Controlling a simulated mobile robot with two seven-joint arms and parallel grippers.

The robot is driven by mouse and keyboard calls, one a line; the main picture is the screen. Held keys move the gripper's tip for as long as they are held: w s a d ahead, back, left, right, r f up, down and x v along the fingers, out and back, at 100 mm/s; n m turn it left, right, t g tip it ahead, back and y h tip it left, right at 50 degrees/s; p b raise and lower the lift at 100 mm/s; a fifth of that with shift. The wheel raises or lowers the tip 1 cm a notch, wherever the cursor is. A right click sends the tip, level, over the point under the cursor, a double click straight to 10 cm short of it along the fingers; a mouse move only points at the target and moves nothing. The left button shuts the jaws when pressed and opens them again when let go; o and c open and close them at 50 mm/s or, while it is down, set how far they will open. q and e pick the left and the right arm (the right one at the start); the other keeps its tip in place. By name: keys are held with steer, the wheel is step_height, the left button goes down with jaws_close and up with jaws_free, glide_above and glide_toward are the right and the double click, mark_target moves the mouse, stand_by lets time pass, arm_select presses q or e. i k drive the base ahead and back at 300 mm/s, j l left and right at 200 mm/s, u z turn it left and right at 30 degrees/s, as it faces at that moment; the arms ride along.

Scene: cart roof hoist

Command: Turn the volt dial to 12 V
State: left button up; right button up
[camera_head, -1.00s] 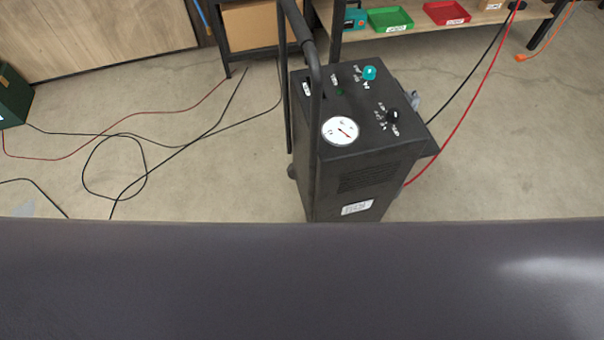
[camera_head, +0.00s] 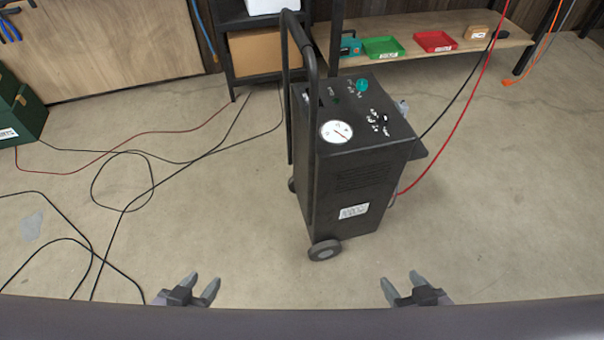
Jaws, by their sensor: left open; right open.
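A black wheeled charger cart (camera_head: 350,185) stands upright on the floor ahead of me. Its sloped top carries a round white gauge (camera_head: 336,132) with a red needle, a teal knob (camera_head: 361,85) at the back and a black knob (camera_head: 381,119) at the right, each ringed by small white marks. The marks are too small to read, so I cannot tell which knob is the volt dial or where it points. My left gripper (camera_head: 198,284) and my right gripper (camera_head: 404,285) are open and empty at the bottom of the view, both well short of the cart.
A tall black handle (camera_head: 312,75) rises at the cart's left side. Red and black cables (camera_head: 465,120) run from its right side. Loose cables (camera_head: 130,155) lie on the floor at left. A shelf (camera_head: 400,53) with green and red trays stands behind. The floor before the cart is clear.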

mark_target(384, 118)
steer(key=i+l, duration=0.15)
steer(key=l, duration=0.25)
steer(key=i+l, duration=0.15)
steer(key=l, duration=0.25)
steer(key=i+l, duration=0.15)
steer(key=l, duration=0.25)
steer(key=i+l, duration=0.1)
steer(key=l, duration=0.3)
steer(key=i+l, duration=0.15)
steer(key=l, duration=0.25)
steer(key=i+l, duration=0.15)
steer(key=l, duration=0.2)
steer(key=i+l, duration=0.15)
steer(key=l, duration=0.25)
